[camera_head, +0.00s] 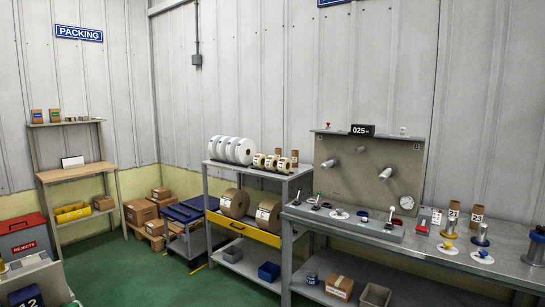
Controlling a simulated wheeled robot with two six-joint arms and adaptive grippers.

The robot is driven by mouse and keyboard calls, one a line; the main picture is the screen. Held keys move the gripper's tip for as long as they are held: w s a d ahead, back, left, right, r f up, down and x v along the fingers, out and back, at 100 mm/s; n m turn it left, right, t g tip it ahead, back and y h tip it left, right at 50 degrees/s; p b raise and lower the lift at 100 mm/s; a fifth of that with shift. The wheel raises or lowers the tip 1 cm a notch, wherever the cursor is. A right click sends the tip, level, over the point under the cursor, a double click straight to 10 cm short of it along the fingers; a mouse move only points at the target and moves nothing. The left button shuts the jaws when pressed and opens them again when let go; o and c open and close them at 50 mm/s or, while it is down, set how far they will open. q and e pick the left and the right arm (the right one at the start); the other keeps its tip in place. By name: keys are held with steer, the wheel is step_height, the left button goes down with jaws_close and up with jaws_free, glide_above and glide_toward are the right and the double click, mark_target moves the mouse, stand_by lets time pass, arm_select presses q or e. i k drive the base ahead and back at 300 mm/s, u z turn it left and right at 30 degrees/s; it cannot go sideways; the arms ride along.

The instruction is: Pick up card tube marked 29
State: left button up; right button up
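Two brown card tubes with white number labels stand upright at the back of the grey bench on the right. The left tube (454,208) is partly hidden at its base by a yellow-topped spindle. The right tube (477,212) stands close beside it, and its label looks like 23. The number on the left tube is too small to read surely, so I cannot tell which tube is marked 29. Two more brown tubes (294,157) show partly behind rolls on the rack in the middle. Neither of my grippers is in view.
The bench (516,247) carries metal spindles (482,235), a red-handled part (422,227) and a machine panel (375,170). The rack (248,172) holds white and tan rolls. A red reject bin (23,236) stands at left. Green floor (140,275) is open in front.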

mark_target(295, 153)
steer(key=i, duration=2.65)
steer(key=u, duration=1.65)
steer(key=i, duration=2)
steer(key=z, duration=2.95)
